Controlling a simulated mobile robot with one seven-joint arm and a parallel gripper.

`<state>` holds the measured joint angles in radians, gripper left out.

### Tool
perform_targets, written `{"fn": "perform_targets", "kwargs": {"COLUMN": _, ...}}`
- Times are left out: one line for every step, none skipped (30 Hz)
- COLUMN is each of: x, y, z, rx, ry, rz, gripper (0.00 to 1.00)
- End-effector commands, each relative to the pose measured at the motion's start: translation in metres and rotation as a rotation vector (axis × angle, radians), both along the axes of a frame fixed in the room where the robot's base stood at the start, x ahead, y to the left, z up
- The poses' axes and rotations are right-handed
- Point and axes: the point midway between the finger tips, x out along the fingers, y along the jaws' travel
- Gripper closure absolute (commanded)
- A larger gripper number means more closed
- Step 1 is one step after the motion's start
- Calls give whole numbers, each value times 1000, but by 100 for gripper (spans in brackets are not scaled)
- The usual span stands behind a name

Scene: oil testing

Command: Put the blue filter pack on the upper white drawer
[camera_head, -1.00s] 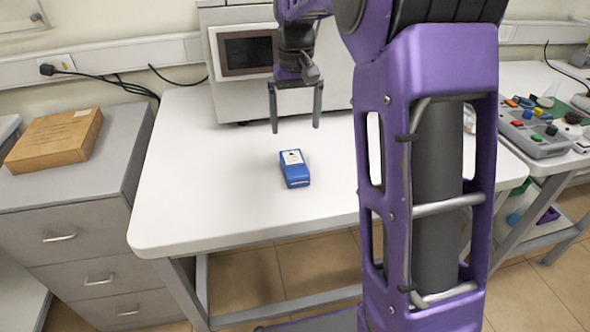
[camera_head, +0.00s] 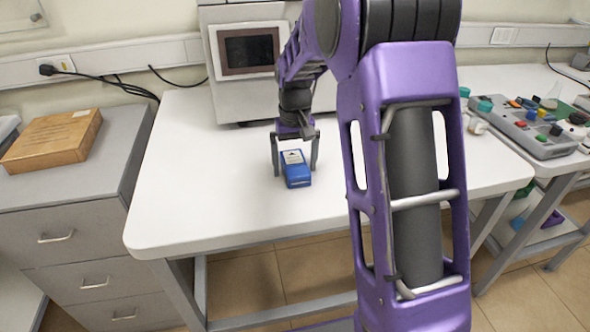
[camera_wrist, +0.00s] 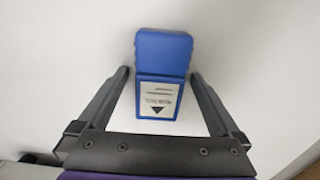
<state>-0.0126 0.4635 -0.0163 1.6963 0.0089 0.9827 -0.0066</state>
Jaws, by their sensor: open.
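The blue filter pack (camera_head: 296,172) lies on the white table (camera_head: 200,205), with a white label facing up. In the wrist view the pack (camera_wrist: 163,58) stands between and ahead of the two fingers, its labelled end nearer my gripper. My gripper (camera_head: 295,172) is open, with one finger on each side of the pack. In the wrist view a gap shows between each finger of my gripper (camera_wrist: 158,78) and the pack. The drawer cabinet (camera_head: 120,185) at the left has grey-white drawers; its upper drawer (camera_head: 60,232) is shut.
A wooden box (camera_head: 52,140) lies on the cabinet top, with bare top in front of it. A machine with a screen (camera_head: 248,50) stands at the table's back. A grey device with coloured knobs (camera_head: 530,130) is on the right table. The table's left part is clear.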

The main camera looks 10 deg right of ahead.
Motion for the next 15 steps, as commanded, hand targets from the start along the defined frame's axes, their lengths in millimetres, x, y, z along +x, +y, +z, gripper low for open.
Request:
{"fn": "perform_targets", "kwargs": {"x": 0, "y": 0, "z": 0, "rx": 0, "ry": -1, "rz": 0, "gripper": 0}}
{"fn": "perform_targets", "kwargs": {"x": 0, "y": 0, "z": 0, "rx": 0, "ry": -1, "rz": 0, "gripper": 0}}
{"fn": "perform_targets", "kwargs": {"x": 0, "y": 0, "z": 0, "rx": 0, "ry": -1, "rz": 0, "gripper": 0}}
{"fn": "perform_targets", "kwargs": {"x": 0, "y": 0, "z": 0, "rx": 0, "ry": -1, "rz": 0, "gripper": 0}}
{"fn": "perform_targets", "kwargs": {"x": 0, "y": 0, "z": 0, "rx": 0, "ry": -1, "rz": 0, "gripper": 0}}
{"fn": "perform_targets", "kwargs": {"x": 0, "y": 0, "z": 1, "rx": 0, "ry": -1, "rz": 0, "gripper": 7}}
{"fn": "perform_targets", "kwargs": {"x": 0, "y": 0, "z": 1, "rx": 0, "ry": -1, "rz": 0, "gripper": 13}}
{"fn": "perform_targets", "kwargs": {"x": 0, "y": 0, "z": 1, "rx": 0, "ry": -1, "rz": 0, "gripper": 18}}
{"fn": "perform_targets", "kwargs": {"x": 0, "y": 0, "z": 1, "rx": 0, "ry": -1, "rz": 0, "gripper": 25}}
{"fn": "perform_targets", "kwargs": {"x": 0, "y": 0, "z": 1, "rx": 0, "ry": -1, "rz": 0, "gripper": 31}}
{"fn": "perform_targets", "kwargs": {"x": 0, "y": 0, "z": 1, "rx": 0, "ry": -1, "rz": 0, "gripper": 36}}
{"fn": "perform_targets", "kwargs": {"x": 0, "y": 0, "z": 1, "rx": 0, "ry": -1, "rz": 0, "gripper": 43}}
{"fn": "perform_targets", "kwargs": {"x": 0, "y": 0, "z": 1, "rx": 0, "ry": -1, "rz": 0, "gripper": 49}}
{"fn": "perform_targets", "kwargs": {"x": 0, "y": 0, "z": 1, "rx": 0, "ry": -1, "rz": 0, "gripper": 54}}
{"fn": "perform_targets", "kwargs": {"x": 0, "y": 0, "z": 1, "rx": 0, "ry": -1, "rz": 0, "gripper": 61}}
